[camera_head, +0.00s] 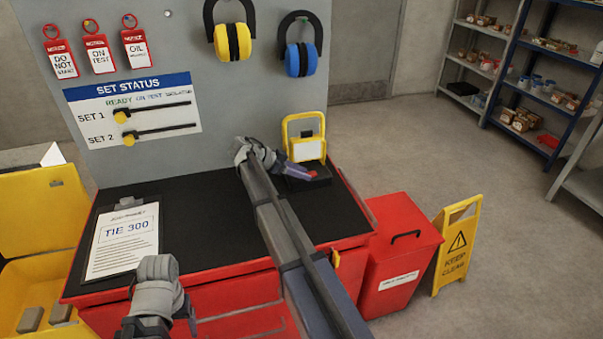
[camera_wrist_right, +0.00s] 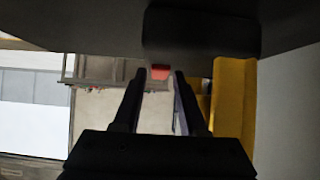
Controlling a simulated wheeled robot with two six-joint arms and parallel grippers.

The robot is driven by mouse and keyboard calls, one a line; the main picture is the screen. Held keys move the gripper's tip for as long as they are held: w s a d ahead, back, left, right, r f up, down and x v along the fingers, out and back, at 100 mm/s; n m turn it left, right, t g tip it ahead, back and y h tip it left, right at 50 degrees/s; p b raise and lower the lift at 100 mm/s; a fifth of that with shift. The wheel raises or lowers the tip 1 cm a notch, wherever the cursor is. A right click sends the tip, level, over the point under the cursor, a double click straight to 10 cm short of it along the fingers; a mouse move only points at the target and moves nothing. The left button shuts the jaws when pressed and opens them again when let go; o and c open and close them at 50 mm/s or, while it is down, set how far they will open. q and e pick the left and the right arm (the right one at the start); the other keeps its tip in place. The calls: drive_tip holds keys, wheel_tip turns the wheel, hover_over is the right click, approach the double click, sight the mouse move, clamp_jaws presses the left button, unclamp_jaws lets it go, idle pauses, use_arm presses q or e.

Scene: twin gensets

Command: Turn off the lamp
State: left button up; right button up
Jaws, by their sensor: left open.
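The lamp (camera_head: 305,148) is a yellow-framed work light with a pale white panel, standing on a black base at the right end of the black worktop. I cannot tell surely whether it is lit. A small red switch (camera_head: 312,173) shows on its base, and a red piece (camera_wrist_right: 160,72) shows ahead between my right fingertips in the right wrist view. My right gripper (camera_head: 303,174) is at the front of the lamp base, fingers apart, with nothing held; contact is unclear. My left gripper (camera_head: 158,326) is low at the front left, far from the lamp, partly cut off.
A clipboard (camera_head: 123,240) lies on the worktop's left. A grey board (camera_head: 220,100) with tags, sliders and ear defenders stands behind. A red box (camera_head: 398,255) and a yellow floor sign (camera_head: 456,245) stand right of the cabinet. The worktop's middle is clear except for my right arm.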

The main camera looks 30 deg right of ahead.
drive_tip(key=shift+w+a+r+p, duration=0.1)
drive_tip(key=shift+a+r+p, duration=0.25)
drive_tip(key=p+v, duration=0.3)
drive_tip(key=v, duration=0.3)
drive_tip(key=shift+a+p, duration=0.35)
drive_tip(key=shift+r, duration=0.1)
